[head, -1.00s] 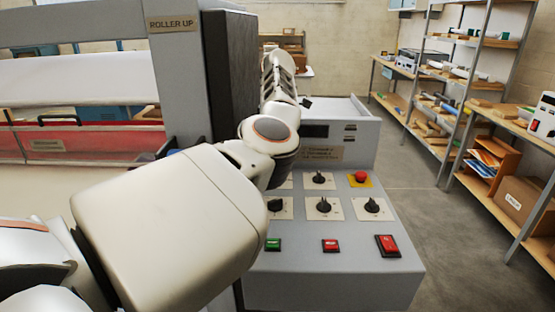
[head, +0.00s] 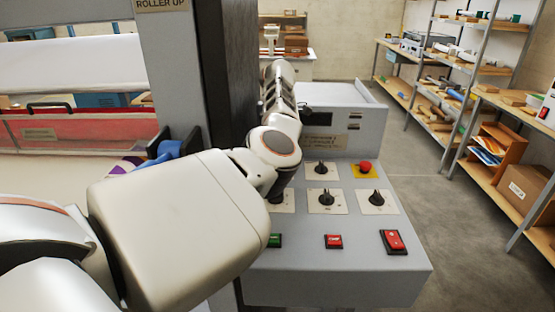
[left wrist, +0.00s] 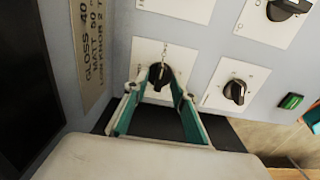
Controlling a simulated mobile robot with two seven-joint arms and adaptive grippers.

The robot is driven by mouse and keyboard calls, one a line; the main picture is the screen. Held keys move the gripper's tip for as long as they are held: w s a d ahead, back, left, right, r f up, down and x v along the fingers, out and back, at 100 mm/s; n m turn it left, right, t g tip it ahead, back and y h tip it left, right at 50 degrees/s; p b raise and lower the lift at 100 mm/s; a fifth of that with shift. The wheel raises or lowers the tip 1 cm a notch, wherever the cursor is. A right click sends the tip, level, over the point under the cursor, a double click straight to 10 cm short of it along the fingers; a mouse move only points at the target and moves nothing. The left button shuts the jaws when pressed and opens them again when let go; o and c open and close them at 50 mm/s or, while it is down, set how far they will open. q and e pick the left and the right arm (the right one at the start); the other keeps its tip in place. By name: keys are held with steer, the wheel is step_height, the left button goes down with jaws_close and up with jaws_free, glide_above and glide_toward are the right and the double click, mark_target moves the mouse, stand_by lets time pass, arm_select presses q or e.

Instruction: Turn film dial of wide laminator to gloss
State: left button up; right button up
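The wide laminator's grey control panel (head: 345,275) stands in the middle of the head view. Its dials are black knobs on white plates. In the left wrist view, one dial (left wrist: 158,75) is beside a label plate (left wrist: 93,40) whose text includes "GLOSS 40" and "MATT 50". My left gripper (left wrist: 156,88) has teal-lined fingers, which are apart, with the tips on either side of this dial. I cannot tell whether they touch it. My right gripper is not in view.
Other dials (head: 321,168) (head: 326,198) (head: 376,198), a red mushroom button (head: 365,167), a green button (head: 275,240), a red button (head: 333,241) and a red switch (head: 394,241) are close by on the panel. A dark upright post (head: 228,75) stands left of my arm. Shelves line the right.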

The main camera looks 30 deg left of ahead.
arm_select(q)
steer(key=shift+f, duration=0.2)
jaws_close()
